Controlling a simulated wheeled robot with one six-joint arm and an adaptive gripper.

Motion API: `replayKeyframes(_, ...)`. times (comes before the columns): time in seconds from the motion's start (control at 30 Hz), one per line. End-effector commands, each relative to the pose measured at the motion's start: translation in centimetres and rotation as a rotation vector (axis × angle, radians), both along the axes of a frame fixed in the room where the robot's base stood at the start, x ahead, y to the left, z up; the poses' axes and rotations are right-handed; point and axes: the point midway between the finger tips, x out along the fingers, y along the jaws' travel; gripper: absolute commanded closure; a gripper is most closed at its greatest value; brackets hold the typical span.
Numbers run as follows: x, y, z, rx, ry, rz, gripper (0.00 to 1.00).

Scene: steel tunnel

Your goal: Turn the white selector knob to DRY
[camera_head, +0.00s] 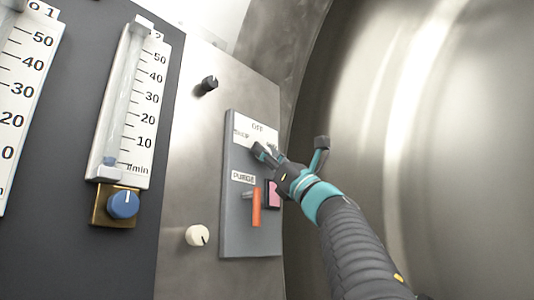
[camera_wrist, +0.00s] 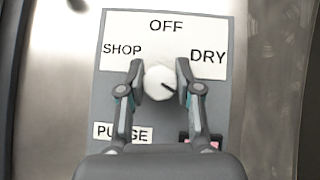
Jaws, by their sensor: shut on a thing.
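The white selector knob (camera_wrist: 160,82) sits on a grey panel below the OFF label, between the SHOP label (camera_wrist: 122,50) on the left and the DRY label (camera_wrist: 208,56) on the right. Its dark mark points right and slightly down in the wrist view, below the DRY label. My gripper (camera_wrist: 160,80) is shut on the knob, one finger on its left side and one on its right. In the head view my gripper (camera_head: 268,156) is at the panel (camera_head: 235,215) and hides the knob.
An orange lever (camera_head: 257,207) and a pink square (camera_head: 273,194) are below my gripper, near the PURGE label (camera_head: 243,178). Another white knob (camera_head: 198,235), a black knob (camera_head: 208,84) and a blue knob (camera_head: 124,204) are to the left. A curved steel wall (camera_head: 430,130) is on the right.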

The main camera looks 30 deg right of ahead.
Motion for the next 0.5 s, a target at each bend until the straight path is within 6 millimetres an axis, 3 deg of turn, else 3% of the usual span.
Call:
replayKeyframes(0.47,0.00,-0.01,0.04,0.063,0.022,0.000,1.00)
replayKeyframes(0.5,0.00,-0.01,0.04,0.063,0.022,0.000,0.64)
